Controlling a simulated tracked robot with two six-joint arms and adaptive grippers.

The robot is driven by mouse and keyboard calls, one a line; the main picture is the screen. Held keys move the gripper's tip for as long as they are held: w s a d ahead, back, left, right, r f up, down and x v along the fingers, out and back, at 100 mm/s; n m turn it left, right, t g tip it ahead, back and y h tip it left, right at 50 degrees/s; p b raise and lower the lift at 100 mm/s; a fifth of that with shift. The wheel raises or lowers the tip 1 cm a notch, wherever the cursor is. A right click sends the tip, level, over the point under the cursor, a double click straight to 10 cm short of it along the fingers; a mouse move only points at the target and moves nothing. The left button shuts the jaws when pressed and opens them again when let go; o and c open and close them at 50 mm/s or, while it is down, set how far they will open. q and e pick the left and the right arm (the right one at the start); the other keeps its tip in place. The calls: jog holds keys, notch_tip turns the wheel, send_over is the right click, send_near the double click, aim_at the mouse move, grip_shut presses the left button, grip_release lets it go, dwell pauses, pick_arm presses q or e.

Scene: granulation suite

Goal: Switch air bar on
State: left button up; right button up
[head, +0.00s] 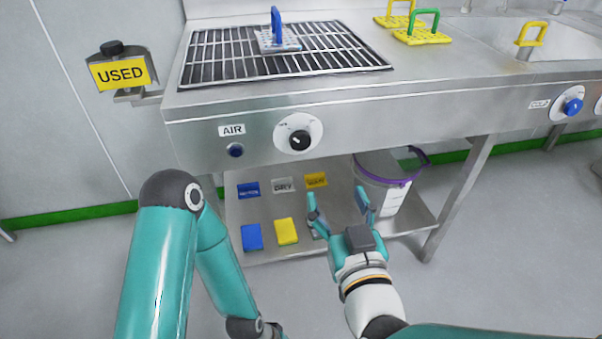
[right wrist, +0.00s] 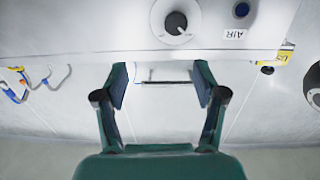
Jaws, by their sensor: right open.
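The steel bench front carries an AIR label (head: 231,130) with a small dark blue round button or lamp (head: 236,150) below it. To their right is a black knob on a white round dial (head: 299,133). In the right wrist view, upside down, the black knob (right wrist: 176,22), the AIR label (right wrist: 234,34) and the blue round part (right wrist: 241,10) show at the top. My right gripper (head: 338,203) is open and empty, below and in front of the knob, touching nothing visible. My left arm shows at left; its gripper is out of the picture.
A grille (head: 230,68) with a blue-handled plate (head: 277,40) is set in the bench top. A lower shelf (head: 290,256) holds blue and yellow pieces and a white bucket (head: 388,200). A USED sign (head: 121,74) stands at left. A blue knob (head: 572,106) is at right.

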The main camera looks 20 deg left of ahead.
jog(key=s+a, duration=0.1)
jog(key=a, duration=0.1)
pick_arm(q)
notch_tip(320, 180, down, 2)
jog(key=shift+f+b, duration=0.2)
jog(key=shift+b, duration=0.45)
pick_arm(e)
send_near(301, 144)
jog(key=shift+y, duration=0.3)
jog(key=x, duration=0.9)
jog(key=shift+w+f, duration=0.1)
jog(key=shift+w, duration=0.3)
jog(key=shift+n, duration=0.3)
jog(key=c, duration=1.1)
jog(key=shift+c, duration=0.2)
pick_arm(q)
jog(key=shift+f, duration=0.1)
